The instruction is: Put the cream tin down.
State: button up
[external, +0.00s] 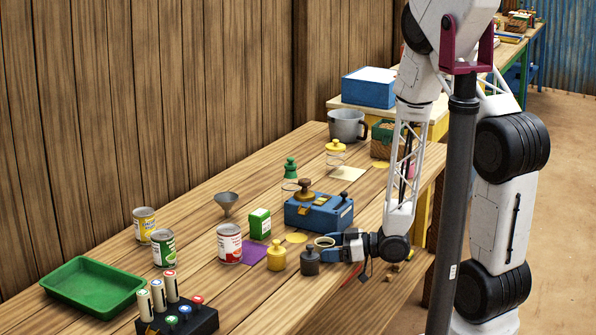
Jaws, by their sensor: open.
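A small round cream-coloured tin (325,242) shows at the fingertips of my gripper (331,246), just in front of the blue scale. My gripper reaches in from the right, low over the table, and its jaws are open around or beside the tin. The fingers hide part of the tin, and I cannot tell whether its base touches the table (200,293). A dark weight (309,263) stands close to the left of the fingers.
The blue scale (319,212) stands behind. A yellow weight (276,256), a purple mat (250,254), a red-labelled can (229,244) and a green box (260,224) are to the left. A green tray (93,287) lies at the front left. Bare planks lie in front.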

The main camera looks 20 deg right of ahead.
jog(key=shift+v, duration=3.15)
jog(key=shift+w+r, duration=0.1)
jog(key=shift+r, duration=0.05)
jog(key=shift+w, duration=0.1)
